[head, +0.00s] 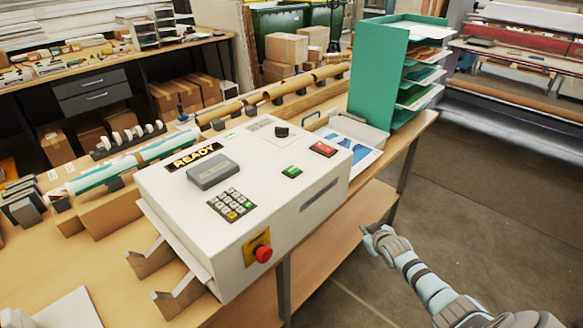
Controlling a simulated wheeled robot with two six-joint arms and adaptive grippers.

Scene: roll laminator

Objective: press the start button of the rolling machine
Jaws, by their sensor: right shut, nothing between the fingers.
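The rolling machine is a white box (290,226) on a wooden table in the middle of the head view. Its top carries a green button (292,171), a red button (322,149), a grey keypad (232,204), a black knob (282,131) and a sign reading READY (194,157). A red mushroom button (263,254) on a yellow plate is on its front face. My right gripper (367,232) is shut and empty, to the right of the machine and apart from it, beyond the table edge. My left gripper is out of view.
A teal paper rack (377,75) stands behind the machine at the right end of the table (112,262). Long rolls (245,100) lie behind the machine. Open concrete floor (470,215) is at the right.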

